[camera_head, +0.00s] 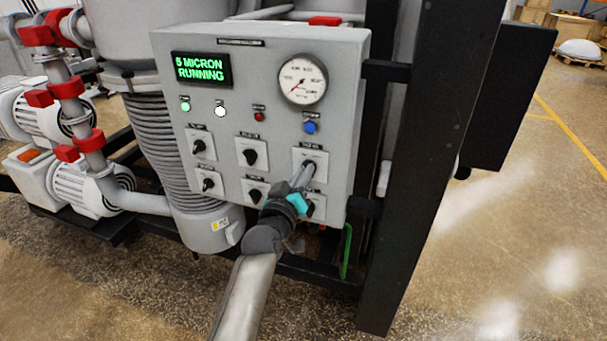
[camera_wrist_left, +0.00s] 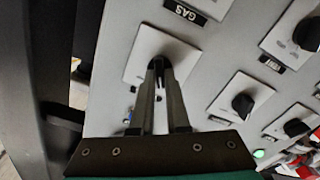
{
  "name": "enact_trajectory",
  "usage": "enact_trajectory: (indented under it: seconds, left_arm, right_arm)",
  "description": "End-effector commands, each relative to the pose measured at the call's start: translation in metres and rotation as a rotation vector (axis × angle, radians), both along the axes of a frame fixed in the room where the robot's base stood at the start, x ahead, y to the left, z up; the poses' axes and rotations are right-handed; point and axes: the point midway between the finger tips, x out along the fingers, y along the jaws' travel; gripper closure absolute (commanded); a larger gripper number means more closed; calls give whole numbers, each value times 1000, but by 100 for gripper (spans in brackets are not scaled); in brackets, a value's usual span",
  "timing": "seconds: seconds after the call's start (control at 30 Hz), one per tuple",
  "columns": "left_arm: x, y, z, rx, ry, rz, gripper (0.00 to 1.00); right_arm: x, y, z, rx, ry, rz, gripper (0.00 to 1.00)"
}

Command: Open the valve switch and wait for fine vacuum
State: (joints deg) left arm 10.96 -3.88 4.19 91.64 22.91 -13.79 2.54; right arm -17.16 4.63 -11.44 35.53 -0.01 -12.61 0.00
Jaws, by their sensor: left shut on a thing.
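The grey control panel (camera_head: 226,120) carries several black rotary switches on white plates. My left gripper (camera_head: 306,172) reaches the switch in the right column of the upper row. In the left wrist view its two fingers (camera_wrist_left: 158,80) are closed around the black knob (camera_wrist_left: 157,66) of this switch, and the knob is mostly hidden between the fingertips. I cannot read this switch's label. The display (camera_head: 201,69) reads "5 MICRON RUNNING" in green. The round gauge (camera_head: 302,79) has a red needle pointing to the lower left. My right gripper is not in view.
A black upright post (camera_head: 415,170) stands just right of the panel. Pumps (camera_head: 90,185) and pipes with red clamps fill the left. Neighbouring knobs (camera_head: 251,157) sit close to my left gripper. Open floor (camera_head: 510,230) lies to the right.

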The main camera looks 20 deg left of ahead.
Motion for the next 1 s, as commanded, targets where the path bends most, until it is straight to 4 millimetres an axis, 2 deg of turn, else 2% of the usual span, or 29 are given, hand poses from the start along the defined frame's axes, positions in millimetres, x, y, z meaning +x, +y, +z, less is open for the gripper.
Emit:
enact_trajectory:
  seconds: [0.37, 1.0]
  left_arm:
    - [0, 0, 1, 187, -3, -1, 100]
    - [0, -3, 0, 770, -24, -1, 100]
  right_arm:
    - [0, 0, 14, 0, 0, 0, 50]
    - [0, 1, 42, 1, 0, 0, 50]
